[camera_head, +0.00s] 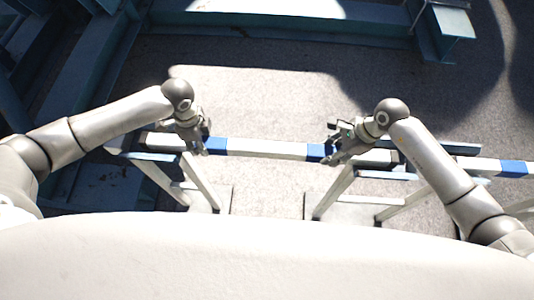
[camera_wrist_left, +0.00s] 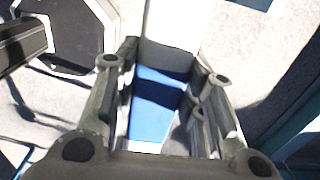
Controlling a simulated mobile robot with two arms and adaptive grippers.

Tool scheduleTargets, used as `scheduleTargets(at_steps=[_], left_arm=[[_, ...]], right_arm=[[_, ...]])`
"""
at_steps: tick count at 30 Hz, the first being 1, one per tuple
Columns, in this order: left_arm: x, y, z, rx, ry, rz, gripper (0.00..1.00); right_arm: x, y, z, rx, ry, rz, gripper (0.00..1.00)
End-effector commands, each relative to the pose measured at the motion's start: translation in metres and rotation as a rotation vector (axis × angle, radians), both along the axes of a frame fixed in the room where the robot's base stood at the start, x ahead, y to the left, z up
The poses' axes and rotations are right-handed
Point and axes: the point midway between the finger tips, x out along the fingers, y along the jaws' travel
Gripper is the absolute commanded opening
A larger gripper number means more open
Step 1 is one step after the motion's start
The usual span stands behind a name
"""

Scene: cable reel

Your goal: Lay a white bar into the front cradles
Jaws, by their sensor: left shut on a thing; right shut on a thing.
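A white bar (camera_head: 265,149) with blue bands runs left to right across the middle of the head view. My left gripper (camera_head: 203,146) is shut on it at the left blue band; the left wrist view shows this blue band (camera_wrist_left: 155,100) between the fingers. My right gripper (camera_head: 330,154) is shut on the bar near the right blue band. The bar's ends overlap a left stand (camera_head: 192,178) and a right stand (camera_head: 337,190) in the picture. Whether the bar rests in their cradles or is above them I cannot tell; the grippers partly hide this.
A second white bar with a blue band (camera_head: 513,168) lies at the right, partly behind my right arm. Blue steel beams (camera_head: 280,22) border the floor at the back and left. The grey floor (camera_head: 270,95) behind the bar is clear.

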Motion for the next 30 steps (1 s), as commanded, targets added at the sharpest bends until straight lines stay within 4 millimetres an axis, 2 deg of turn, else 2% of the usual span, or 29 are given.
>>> scheduleTargets(at_steps=[4, 5, 9, 21, 26, 30], left_arm=[[0.001, 0.001, -0.009, 0.003, -0.002, 0.002, 0.0], [0.0, 0.002, -0.008, 0.003, 0.0, 0.002, 0.4], [0.0, 0.001, -0.007, 0.003, 0.0, 0.001, 0.58], [0.0, 0.0, -0.001, 0.001, -0.001, 0.0, 0.59], [0.001, 0.0, 0.023, -0.001, -0.005, -0.001, 0.59], [0.001, 0.0, 0.054, -0.001, -0.005, 0.0, 0.59]], right_arm=[[0.001, -0.001, -0.009, -0.001, -0.002, -0.002, 0.0], [0.0, -0.001, -0.008, -0.003, 0.0, -0.002, 0.4], [0.0, -0.001, -0.007, -0.002, 0.0, -0.001, 0.58], [0.0, 0.0, -0.007, 0.0, 0.0, 0.0, 0.59], [0.0, 0.0, -0.006, 0.0, 0.0, 0.0, 0.59], [0.0, 0.0, -0.006, 0.0, 0.0, 0.0, 0.59]])
